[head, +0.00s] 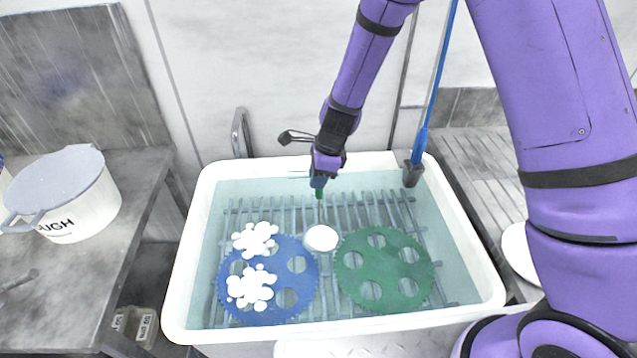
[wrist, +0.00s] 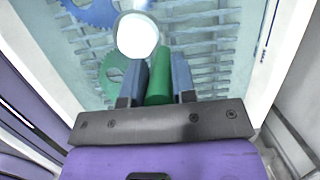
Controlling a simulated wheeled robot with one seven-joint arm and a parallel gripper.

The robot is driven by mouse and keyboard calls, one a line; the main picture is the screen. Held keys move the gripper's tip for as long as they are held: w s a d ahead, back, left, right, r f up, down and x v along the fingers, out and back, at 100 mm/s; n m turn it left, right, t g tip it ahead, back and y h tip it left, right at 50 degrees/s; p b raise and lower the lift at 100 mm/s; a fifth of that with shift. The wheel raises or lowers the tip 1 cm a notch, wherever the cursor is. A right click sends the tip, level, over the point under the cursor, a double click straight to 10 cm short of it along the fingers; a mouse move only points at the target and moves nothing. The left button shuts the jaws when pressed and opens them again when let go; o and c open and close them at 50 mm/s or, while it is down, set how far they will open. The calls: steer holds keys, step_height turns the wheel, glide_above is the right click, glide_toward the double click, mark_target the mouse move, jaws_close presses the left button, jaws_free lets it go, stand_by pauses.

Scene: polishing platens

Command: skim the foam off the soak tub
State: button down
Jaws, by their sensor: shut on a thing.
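The white soak tub (head: 184,270) holds pale, clear water over a slatted rack. White foam lies in two clumps at the tub's left: an upper foam clump (head: 255,240) and a lower foam clump (head: 251,287), over a blue toothed disc (head: 285,308). My gripper (head: 319,183) is shut on the green handle (wrist: 159,85) of a skimmer, above the tub's middle. The skimmer's white round head (head: 321,238) hangs below, right of the foam and apart from it. The head also shows in the wrist view (wrist: 137,36). Whether it touches the water is unclear.
A green toothed disc (head: 384,299) lies at the tub's right. A blue-handled tool (head: 420,147) stands at the tub's back right corner. A white pot with a grey rim (head: 78,208), its lettering partly readable as "UGH", stands on the left bench (head: 60,308).

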steer(key=shift+w, duration=0.4)
steer(key=a, duration=1.8)
stand_by(0.6)
steer(key=shift+s, duration=0.1)
steer(key=s, duration=1.4)
stand_by(0.6)
